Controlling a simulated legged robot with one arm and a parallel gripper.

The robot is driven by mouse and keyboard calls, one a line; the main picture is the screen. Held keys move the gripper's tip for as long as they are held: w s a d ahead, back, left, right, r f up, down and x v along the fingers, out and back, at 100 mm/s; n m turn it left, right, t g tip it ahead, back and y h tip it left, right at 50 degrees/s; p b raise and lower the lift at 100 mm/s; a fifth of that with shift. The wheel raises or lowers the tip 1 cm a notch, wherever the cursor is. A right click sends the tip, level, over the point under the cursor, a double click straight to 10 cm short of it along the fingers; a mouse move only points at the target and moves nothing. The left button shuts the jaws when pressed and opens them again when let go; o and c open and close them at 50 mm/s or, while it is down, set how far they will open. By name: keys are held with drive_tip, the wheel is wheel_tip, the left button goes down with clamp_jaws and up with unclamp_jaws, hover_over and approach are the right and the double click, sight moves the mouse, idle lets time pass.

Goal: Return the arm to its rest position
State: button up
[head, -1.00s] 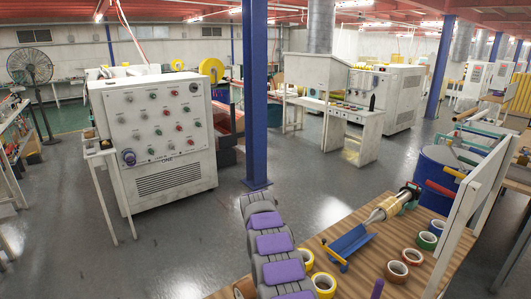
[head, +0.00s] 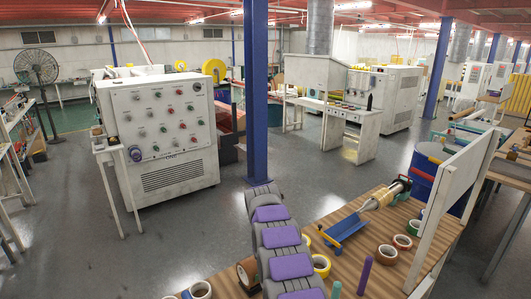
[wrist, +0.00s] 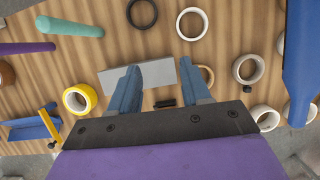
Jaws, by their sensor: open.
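My arm, with purple pads, rises from the bottom middle of the head view beside the wooden table (head: 345,275). Its gripper cannot be made out there. In the wrist view my gripper (wrist: 159,70) has its two blue fingers spread apart above the wooden surface. No object is visibly held. A flat grey piece (wrist: 150,75) and a small dark piece (wrist: 165,103) show between and behind the fingers; their height is unclear.
Several tape rolls lie about, including a yellow one (head: 321,265) and a brown one (head: 387,255). A purple cylinder (head: 365,275) stands near the front. A white panel (head: 450,195) edges the table's right side. A blue pillar (head: 256,100) stands beyond; grey floor (head: 120,265) at left is clear.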

drive_tip(key=s+d+r+m+y, duration=0.15)
drive_tip(key=s+d+r, duration=0.35)
drive_tip(key=s+r, duration=0.7)
drive_tip(key=s+d+r+m, duration=0.1)
drive_tip(key=s+d+r, duration=0.15)
drive_tip(key=s, duration=0.35)
drive_tip(key=s+d+r+m, duration=0.1)
drive_tip(key=s+r, duration=0.2)
drive_tip(key=s, duration=0.4)
drive_tip(key=s+d+f+m+t, duration=0.1)
drive_tip(key=s+f+m, duration=0.1)
drive_tip(key=s, duration=0.9)
drive_tip(key=s+d+f+m+t, duration=0.1)
drive_tip(key=s+d+f+m, duration=0.1)
drive_tip(key=s, duration=1)
drive_tip(key=shift+n+y, duration=0.25)
drive_tip(key=shift+y, duration=0.1)
drive_tip(key=f+b, duration=0.5)
drive_tip(key=shift+w+a+f, duration=0.1)
drive_tip(key=shift+w+a, duration=0.05)
drive_tip(key=shift+w, duration=0.25)
